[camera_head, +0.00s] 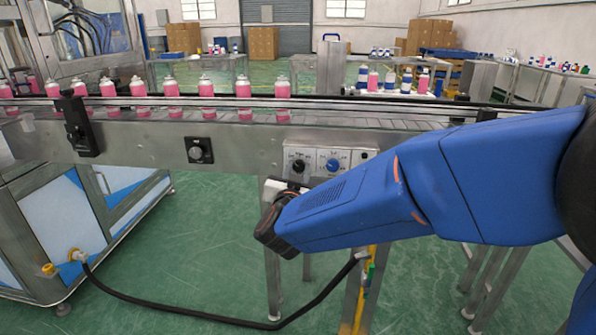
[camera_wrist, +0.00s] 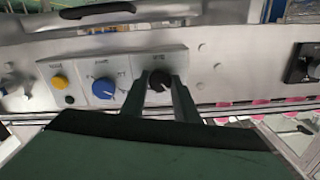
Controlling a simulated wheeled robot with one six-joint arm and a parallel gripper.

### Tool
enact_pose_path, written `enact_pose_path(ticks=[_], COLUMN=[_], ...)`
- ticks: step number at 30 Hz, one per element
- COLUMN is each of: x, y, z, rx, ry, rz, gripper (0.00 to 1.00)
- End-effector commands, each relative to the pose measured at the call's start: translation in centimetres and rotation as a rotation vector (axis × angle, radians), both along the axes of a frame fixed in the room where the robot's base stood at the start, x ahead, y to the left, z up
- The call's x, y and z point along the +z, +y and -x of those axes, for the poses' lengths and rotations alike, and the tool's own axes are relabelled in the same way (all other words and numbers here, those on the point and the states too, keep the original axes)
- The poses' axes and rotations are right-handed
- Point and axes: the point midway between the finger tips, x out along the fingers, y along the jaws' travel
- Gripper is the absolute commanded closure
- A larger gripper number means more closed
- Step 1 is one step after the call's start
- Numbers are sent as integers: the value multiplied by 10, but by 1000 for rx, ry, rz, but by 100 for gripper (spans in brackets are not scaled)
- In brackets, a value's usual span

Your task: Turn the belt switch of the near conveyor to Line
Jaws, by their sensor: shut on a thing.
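A grey control panel (camera_head: 318,160) is fixed to the side of the near conveyor (camera_head: 235,135). It carries a black knob (camera_head: 298,166) and a blue knob (camera_head: 333,165). The wrist view shows this panel upside down. There my gripper (camera_wrist: 160,84) has its two fingers on either side of the black knob (camera_wrist: 159,74) and is shut on it. The blue knob (camera_wrist: 103,88) is beside it, apart from the fingers. The labels and the knob's pointer position are too small or hidden to read. In the head view my blue arm hides most of the gripper.
Pink bottles (camera_head: 205,88) stand along the conveyor. A yellow button (camera_wrist: 60,82) sits on the panel. A separate black dial (camera_head: 199,150) and a black bracket (camera_head: 77,124) are on the conveyor side. A black cable (camera_head: 200,318) hangs over the green floor.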

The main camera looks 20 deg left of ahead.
Motion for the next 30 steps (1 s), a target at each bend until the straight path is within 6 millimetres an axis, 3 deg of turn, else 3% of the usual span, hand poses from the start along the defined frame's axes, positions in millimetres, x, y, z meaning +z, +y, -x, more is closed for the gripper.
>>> enact_pose_path(ticks=[18,30], x=[0,-1], y=[0,0], z=[0,0], rx=[0,-1], ry=[121,157], rz=[-499,-648], gripper=[95,95])
